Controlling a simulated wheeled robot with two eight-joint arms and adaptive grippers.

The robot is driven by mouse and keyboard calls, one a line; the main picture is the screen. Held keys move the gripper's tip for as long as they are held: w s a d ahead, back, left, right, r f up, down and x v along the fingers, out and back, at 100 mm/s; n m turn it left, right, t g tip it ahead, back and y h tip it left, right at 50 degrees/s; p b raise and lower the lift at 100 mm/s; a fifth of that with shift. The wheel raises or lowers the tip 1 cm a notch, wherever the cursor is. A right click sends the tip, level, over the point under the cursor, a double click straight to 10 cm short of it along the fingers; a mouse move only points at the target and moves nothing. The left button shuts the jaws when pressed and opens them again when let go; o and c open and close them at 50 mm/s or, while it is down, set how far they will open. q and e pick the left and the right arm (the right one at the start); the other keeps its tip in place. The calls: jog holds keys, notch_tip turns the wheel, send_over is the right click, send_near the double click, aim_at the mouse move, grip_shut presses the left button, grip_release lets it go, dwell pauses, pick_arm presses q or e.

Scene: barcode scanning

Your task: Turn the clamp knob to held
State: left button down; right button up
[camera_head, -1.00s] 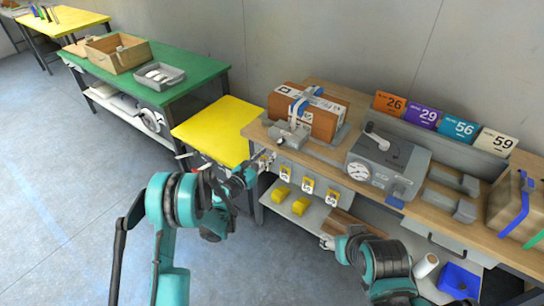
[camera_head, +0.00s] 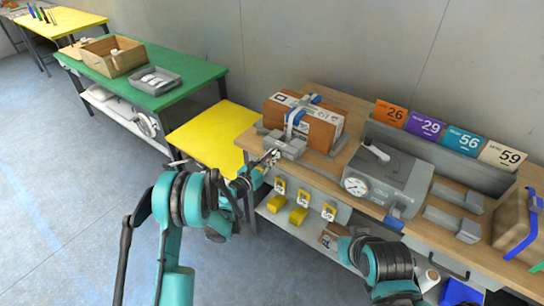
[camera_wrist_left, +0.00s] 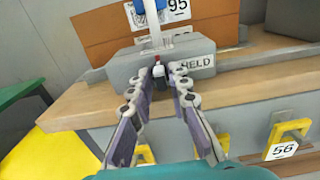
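The grey clamp (camera_head: 287,145) sits at the front left of the wooden bench, with a brown box (camera_head: 312,127) behind it. In the left wrist view the clamp block (camera_wrist_left: 200,48) has a HELD label (camera_wrist_left: 195,63) right of the small dark-and-red knob (camera_wrist_left: 158,71). My left gripper (camera_head: 270,158) is at the clamp's front. In the wrist view its fingertips (camera_wrist_left: 159,76) are apart, one on each side of the knob, with gaps visible. My right arm (camera_head: 385,265) is low before the bench; its fingers are not clear.
A grey machine with a dial (camera_head: 385,178) stands right of the clamp. Numbered cards (camera_head: 427,124) line the back. Yellow tags (camera_head: 304,197) hang under the bench's front edge. A yellow table (camera_head: 215,135) and a green table (camera_head: 190,75) stand to the left.

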pick_arm(q)
jog(key=shift+m, duration=0.3)
jog(key=m, duration=0.4)
jog(key=shift+d, duration=0.1)
jog(key=m, duration=0.4)
jog(key=shift+m, duration=0.4)
jog(key=m, duration=0.4)
jog(key=shift+w+m, duration=0.1)
jog(key=shift+m, duration=2.1)
jog(key=c, duration=1.6)
grip_release()
jog(key=shift+f, duration=0.1)
